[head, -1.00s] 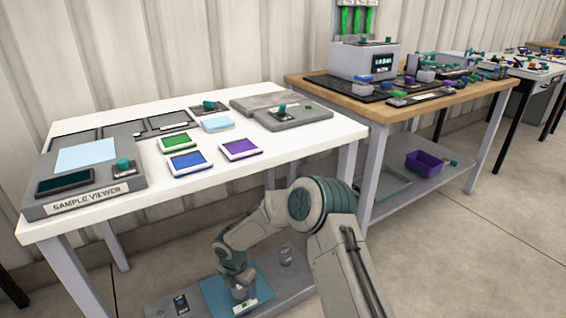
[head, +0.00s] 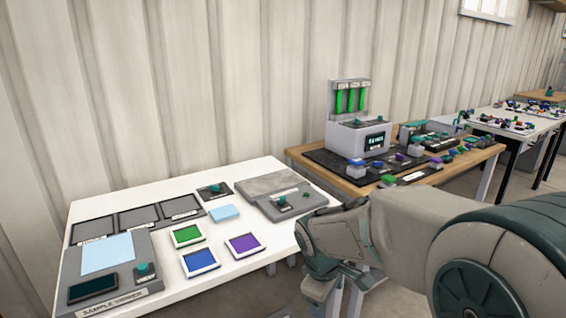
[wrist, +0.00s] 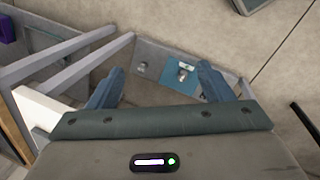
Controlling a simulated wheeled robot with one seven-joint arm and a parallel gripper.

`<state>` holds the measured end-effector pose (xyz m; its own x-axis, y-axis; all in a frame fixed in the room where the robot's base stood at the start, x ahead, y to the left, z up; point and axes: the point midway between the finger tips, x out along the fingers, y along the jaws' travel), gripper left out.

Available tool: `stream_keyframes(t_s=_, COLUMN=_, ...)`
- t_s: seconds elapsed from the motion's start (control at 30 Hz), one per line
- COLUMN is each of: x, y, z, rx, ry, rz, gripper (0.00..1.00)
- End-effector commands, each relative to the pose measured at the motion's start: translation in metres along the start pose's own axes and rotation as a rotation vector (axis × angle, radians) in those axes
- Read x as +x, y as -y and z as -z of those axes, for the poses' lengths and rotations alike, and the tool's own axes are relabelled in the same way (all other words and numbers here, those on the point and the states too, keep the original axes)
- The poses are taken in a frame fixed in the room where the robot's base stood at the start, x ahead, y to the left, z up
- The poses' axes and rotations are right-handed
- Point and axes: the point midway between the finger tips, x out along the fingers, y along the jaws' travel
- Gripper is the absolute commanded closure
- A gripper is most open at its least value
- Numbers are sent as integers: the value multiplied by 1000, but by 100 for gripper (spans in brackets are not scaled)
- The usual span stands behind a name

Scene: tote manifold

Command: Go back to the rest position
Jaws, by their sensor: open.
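My gripper (wrist: 160,80) is open in the wrist view, with its two blue-grey fingers well apart and nothing between them. It hangs above the floor beside the white table, pointing down. In the head view my arm fills the lower right; I cannot make out the fingertips there. Below the gripper, in the wrist view, is a grey low shelf (wrist: 160,58) with a blue mat (wrist: 184,88). A small pale object (wrist: 183,73) lies on the mat, apart from the fingers. A small grey knob-like item (wrist: 141,67) stands on the shelf to its left.
The white table (head: 130,195) holds a sample viewer (head: 120,270), green, blue and purple framed tiles (head: 187,235), and a grey plate (head: 285,200). A wooden bench (head: 470,160) with a dispenser machine (head: 355,135) stands behind right. Table legs and rails (wrist: 75,65) lie left of the gripper.

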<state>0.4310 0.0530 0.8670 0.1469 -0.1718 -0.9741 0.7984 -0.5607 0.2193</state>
Motion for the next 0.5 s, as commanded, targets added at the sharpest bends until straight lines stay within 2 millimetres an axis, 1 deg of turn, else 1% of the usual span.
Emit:
stream_keyframes(t_s=0.03, x=-33, y=-2, z=-18, rx=97, ry=-13, rz=-4, gripper=26)
stream_keyframes(t_s=0.2, x=-91, y=9, z=-66, rx=430, ry=-60, rz=15, gripper=26)
stream_keyframes(t_s=0.33, x=-127, y=21, z=-97, rx=668, ry=-105, rz=44, gripper=26)
stream_keyframes(t_s=0.4, x=-141, y=28, z=-109, rx=775, ry=-127, rz=62, gripper=26)
stream_keyframes(t_s=0.5, x=-154, y=37, z=-121, rx=890, ry=-151, rz=86, gripper=26)
